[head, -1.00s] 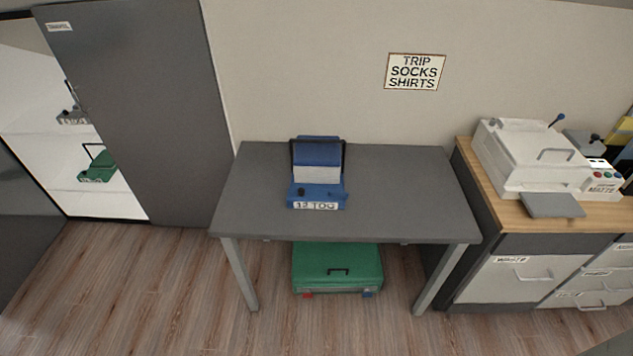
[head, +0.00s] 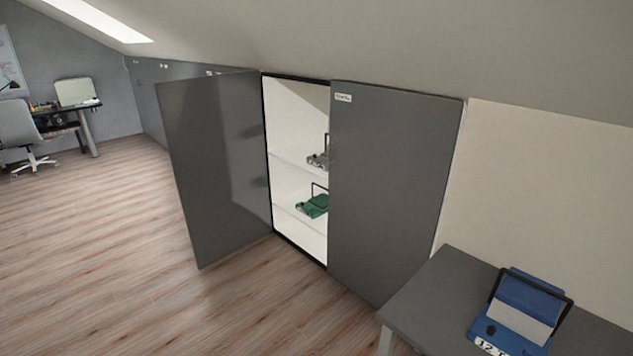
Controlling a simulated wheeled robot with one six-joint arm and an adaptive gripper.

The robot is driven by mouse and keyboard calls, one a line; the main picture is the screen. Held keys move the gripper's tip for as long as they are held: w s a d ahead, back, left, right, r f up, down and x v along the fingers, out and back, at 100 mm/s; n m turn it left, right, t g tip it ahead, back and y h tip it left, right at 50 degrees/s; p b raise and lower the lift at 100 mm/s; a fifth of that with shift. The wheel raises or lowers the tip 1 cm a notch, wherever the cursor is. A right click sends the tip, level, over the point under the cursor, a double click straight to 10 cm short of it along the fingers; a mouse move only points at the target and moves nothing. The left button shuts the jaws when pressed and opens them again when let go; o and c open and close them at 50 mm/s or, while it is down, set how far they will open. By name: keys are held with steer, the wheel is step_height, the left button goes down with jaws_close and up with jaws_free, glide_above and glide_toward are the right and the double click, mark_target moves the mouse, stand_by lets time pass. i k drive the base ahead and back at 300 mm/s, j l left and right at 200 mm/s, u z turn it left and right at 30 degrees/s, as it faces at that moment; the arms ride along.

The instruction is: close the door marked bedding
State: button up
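A low grey wall cupboard stands in the middle of the head view. Its left door (head: 218,165) is swung out into the room, and no label shows on the side I see. Its right door (head: 390,200) covers the right part of the cupboard and looks shut. A small white label (head: 343,97) is at its upper left corner, too small to read. I cannot tell which door is marked bedding. My gripper is not in view.
White shelves inside the cupboard hold a grey item (head: 318,160) and a green item (head: 313,206). A grey table (head: 440,295) with a blue item (head: 525,305) stands at lower right. Wood floor (head: 110,235) is clear left of the open door. A desk chair (head: 20,130) is far left.

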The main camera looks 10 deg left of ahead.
mark_target(212, 125)
steer(key=i+j+u, duration=1.3)
steer(key=i, duration=0.45)
steer(key=i+u, duration=0.35)
steer(key=i, duration=0.5)
steer(key=i+z, duration=0.2)
steer(key=i, duration=0.4)
steer(key=i+j+z, duration=0.15)
steer(key=i, duration=0.4)
steer(key=i+j+z, duration=0.2)
steer(key=i, duration=0.35)
steer(key=i+j+z, duration=0.25)
steer(key=z, duration=0.15)
steer(key=i+j+z, duration=0.95)
steer(key=j+z, duration=0.3)
steer(key=k+j+z, duration=0.15)
steer(key=j, duration=0.2)
steer(key=j+z, duration=0.1)
steer(key=j, duration=0.25)
steer(key=k+j+z, duration=0.15)
steer(key=j, duration=0.2)
steer(key=k+j+z, duration=0.1)
steer(key=j, duration=0.25)
steer(key=k+j+z, duration=0.1)
steer(key=k, duration=0.3)
steer(key=j, duration=0.1)
